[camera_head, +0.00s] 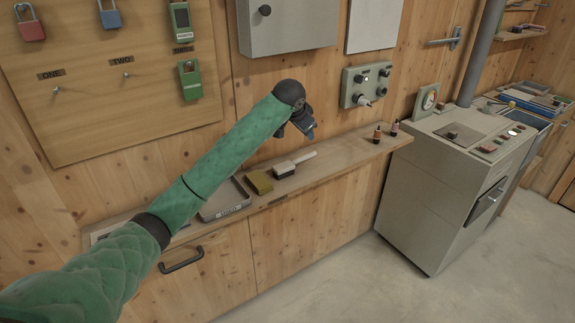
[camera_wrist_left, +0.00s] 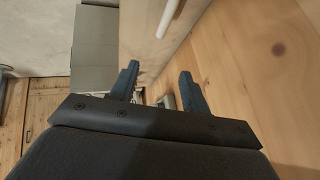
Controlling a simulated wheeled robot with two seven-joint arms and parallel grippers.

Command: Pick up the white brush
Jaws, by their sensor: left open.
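The white brush (camera_head: 294,164) lies on the wooden shelf (camera_head: 335,158) in the head view, with its pale handle pointing right and dark bristles at its left end. My left gripper (camera_head: 305,130) is above the brush, near the wall and apart from it. In the left wrist view the two dark fingers of the left gripper (camera_wrist_left: 158,82) are spread, with nothing held between them. A white rod (camera_wrist_left: 168,18) shows beyond the fingertips there; I cannot tell whether it is the brush handle. My right gripper is not in view.
A yellow-brown block (camera_head: 259,182) lies just left of the brush, and a grey tray (camera_head: 226,199) is farther left. Two small bottles (camera_head: 385,132) stand at the shelf's right end. A control box (camera_head: 366,84) juts from the wall.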

